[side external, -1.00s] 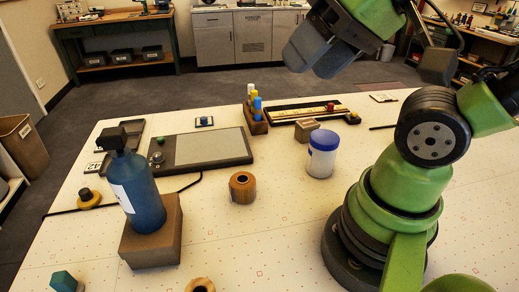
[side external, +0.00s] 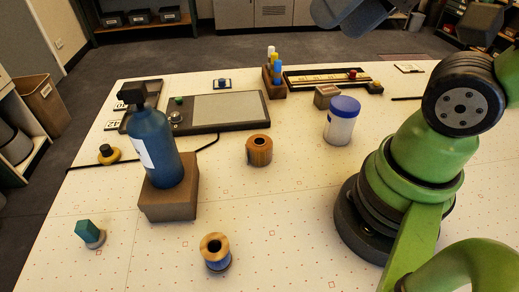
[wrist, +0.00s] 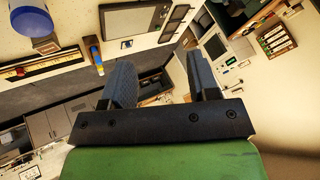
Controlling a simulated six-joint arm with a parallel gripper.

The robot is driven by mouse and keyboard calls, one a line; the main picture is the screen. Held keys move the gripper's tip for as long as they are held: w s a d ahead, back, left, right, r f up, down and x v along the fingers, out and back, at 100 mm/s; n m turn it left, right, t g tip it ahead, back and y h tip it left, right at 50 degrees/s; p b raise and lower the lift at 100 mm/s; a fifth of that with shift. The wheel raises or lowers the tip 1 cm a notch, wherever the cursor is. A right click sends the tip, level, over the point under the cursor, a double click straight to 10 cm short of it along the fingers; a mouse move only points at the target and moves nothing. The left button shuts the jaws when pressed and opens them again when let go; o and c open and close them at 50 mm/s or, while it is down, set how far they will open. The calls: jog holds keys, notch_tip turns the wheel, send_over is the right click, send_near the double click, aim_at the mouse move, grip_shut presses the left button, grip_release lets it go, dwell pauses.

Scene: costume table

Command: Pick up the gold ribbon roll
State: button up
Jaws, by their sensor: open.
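A coppery gold-brown roll with a dark hole in its top (side external: 259,151) stands upright near the middle of the table in the side view; it looks like the gold ribbon roll. I cannot make it out in the wrist view. My gripper, at the top edge of the side view, is partly cut off and well above the table, up and right of the roll. In the wrist view my gripper (wrist: 161,80) has its two grey fingers wide apart, with nothing between them.
A blue bottle (side external: 152,145) stands on a brown block (side external: 168,203) left of the roll. A blue-thread spool (side external: 216,254) is in front. A blue-capped jar (side external: 341,125) stands to the right, a grey tablet (side external: 225,109) behind. White table around the roll is clear.

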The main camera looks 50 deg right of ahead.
jog(key=o, duration=0.6)
jog(key=m+g+h, duration=0.2)
jog(key=g, duration=0.4)
send_over(260, 142)
notch_tip(260, 142, down, 17)
jog(key=shift+m+g, duration=0.3)
jog(key=shift+g, duration=0.3)
jog(key=f, duration=0.7)
jog(key=shift+w, duration=0.4)
jog(key=shift+s+f, duration=0.2)
jog(key=shift+f, duration=1.35)
jog(key=shift+s+f, duration=0.15)
jog(key=shift+f, duration=1.35)
